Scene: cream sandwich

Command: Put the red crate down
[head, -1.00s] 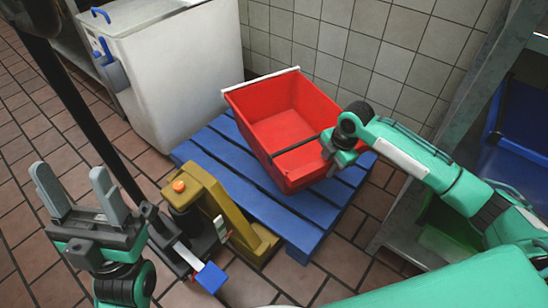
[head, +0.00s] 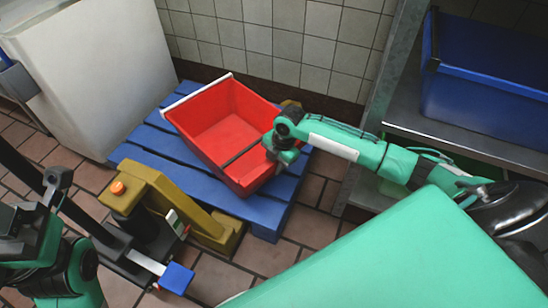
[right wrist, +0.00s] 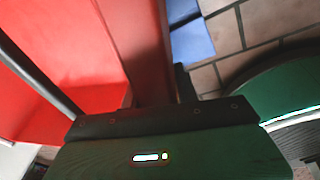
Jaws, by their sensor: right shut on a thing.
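The red crate (head: 215,132) is open-topped and looks empty, with a pale strip along its far left rim. It is over the blue pallet (head: 135,150); I cannot tell whether it rests on it or hangs just above. My right gripper (head: 278,150) is shut on the crate's right-hand side near a dark bar. The crate's red wall (right wrist: 60,60) fills the left of the right wrist view, and the fingertips are hidden there. My left gripper (head: 50,190) is at the lower left, partly cut off, away from the crate.
A yellow pallet jack (head: 150,190) with an orange knob stands before the pallet. A white bin (head: 90,70) stands at left and a tiled wall (head: 270,40) behind. At right, a metal shelf (head: 460,140) carries a blue crate (head: 490,80). Brown floor tiles show around the pallet.

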